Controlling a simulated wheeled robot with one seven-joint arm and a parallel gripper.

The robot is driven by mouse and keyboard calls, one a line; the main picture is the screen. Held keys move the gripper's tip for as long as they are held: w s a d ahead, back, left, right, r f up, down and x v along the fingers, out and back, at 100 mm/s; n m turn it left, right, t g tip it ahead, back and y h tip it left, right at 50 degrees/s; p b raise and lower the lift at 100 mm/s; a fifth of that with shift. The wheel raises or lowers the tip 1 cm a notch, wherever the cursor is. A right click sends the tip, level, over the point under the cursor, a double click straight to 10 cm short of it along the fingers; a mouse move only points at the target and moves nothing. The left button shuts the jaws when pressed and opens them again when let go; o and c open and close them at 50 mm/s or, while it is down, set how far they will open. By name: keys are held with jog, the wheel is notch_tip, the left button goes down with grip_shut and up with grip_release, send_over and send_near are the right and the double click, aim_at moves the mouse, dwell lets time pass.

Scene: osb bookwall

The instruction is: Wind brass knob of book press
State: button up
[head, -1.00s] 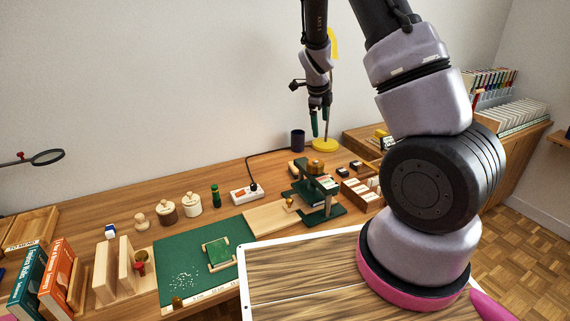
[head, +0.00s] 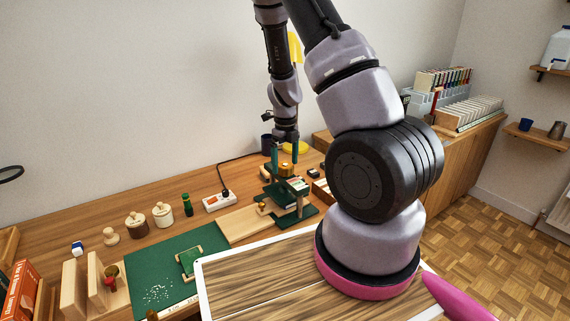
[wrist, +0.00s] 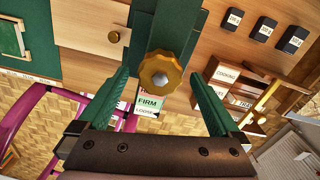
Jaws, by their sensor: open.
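The book press (head: 300,210) is a dark green frame on the bench, seen in the head view. The knob also shows on top of the press in the head view (head: 286,168). My gripper (wrist: 158,76) is open above the knob, one green finger on each side, with visible gaps between fingers and knob. A label reading FIRM and LOOSE (wrist: 148,106) shows just below the knob in the wrist view.
A smaller brass knob (wrist: 114,37) stands left of the press. A white power strip (head: 218,201), jars (head: 137,224) and a green cutting mat (head: 150,262) lie to the left. Black blocks (wrist: 262,33) and a wooden rack (wrist: 226,75) stand to the right.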

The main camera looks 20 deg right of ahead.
jog(key=shift+f, duration=0.4)
jog(key=c, duration=1.4)
